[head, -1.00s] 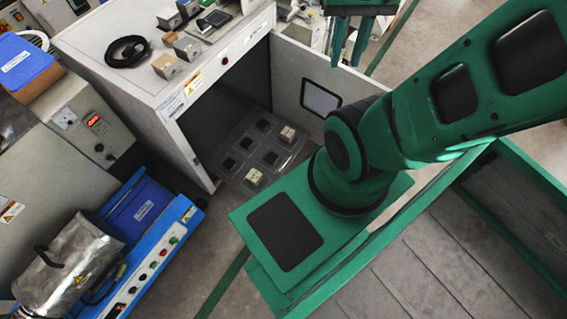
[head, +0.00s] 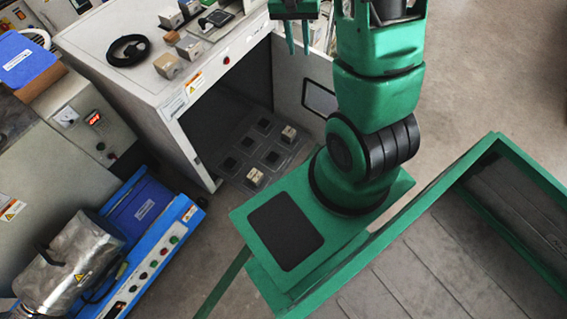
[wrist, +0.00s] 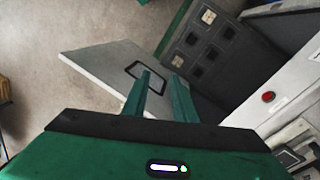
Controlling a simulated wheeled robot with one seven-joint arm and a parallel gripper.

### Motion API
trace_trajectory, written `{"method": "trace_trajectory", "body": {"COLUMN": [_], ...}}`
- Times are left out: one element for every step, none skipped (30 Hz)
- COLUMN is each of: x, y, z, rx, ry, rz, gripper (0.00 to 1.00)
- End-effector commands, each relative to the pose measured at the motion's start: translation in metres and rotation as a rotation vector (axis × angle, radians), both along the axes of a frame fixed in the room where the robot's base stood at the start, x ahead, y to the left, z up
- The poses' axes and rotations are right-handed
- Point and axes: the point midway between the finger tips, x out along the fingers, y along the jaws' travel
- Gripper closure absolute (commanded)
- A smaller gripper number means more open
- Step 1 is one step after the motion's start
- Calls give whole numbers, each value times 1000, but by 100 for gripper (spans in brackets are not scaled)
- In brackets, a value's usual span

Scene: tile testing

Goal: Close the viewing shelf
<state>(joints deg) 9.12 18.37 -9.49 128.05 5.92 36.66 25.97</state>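The white cabinet (head: 165,85) stands open at the front. Its door (head: 287,75), a pale panel with a dark-framed window, is swung out to the right. A grey shelf (head: 232,165) with dark square recesses and two pale tiles lies at the bottom of the opening. My gripper (head: 298,50) is open and empty, above and behind the door in the head view. In the wrist view, the fingers (wrist: 161,78) stand apart in front of the door (wrist: 95,62), overlapping its window; contact cannot be told. The shelf (wrist: 226,62) shows beyond, to the right.
Small blocks (head: 168,66) and a coiled black cable (head: 128,50) lie on the cabinet top. A blue machine (head: 150,235) with a metal cover stands at the lower left. My green base and arm fill the middle right. Open floor (head: 480,60) lies at the upper right.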

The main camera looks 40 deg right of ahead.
Motion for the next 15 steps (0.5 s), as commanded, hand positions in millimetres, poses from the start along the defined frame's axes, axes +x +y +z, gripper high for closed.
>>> {"method": "trace_trajectory", "body": {"x": [10, 16, 24, 29, 34, 40, 45, 49, 55, 58, 61, 65, 67, 70, 72], "y": [0, 0, 0, 0, 0, 0, 0, 0, 1, 1, 2, 4, 5, 7, 9], "z": [-20, -30, -44, -55, -66, -81, -93, -105, -121, -134, -146, -163, -176, -189, -207], "rx": [-3, -5, -9, -12, -15, -18, -21, -23, -25, -26, -27, -28, -30, -30, -31], "ry": [10, 12, 13, 15, 15, 18, 18, 20, 19, 21, 21, 23, 24, 24, 26], "rz": [-10, -18, -30, -37, -47, -57, -66, -75, -86, -95, -103, -114, -122, -131, -142], "gripper": [74, 74, 74, 74, 74, 74, 74, 74, 74, 74, 74, 74, 74, 74, 74]}}
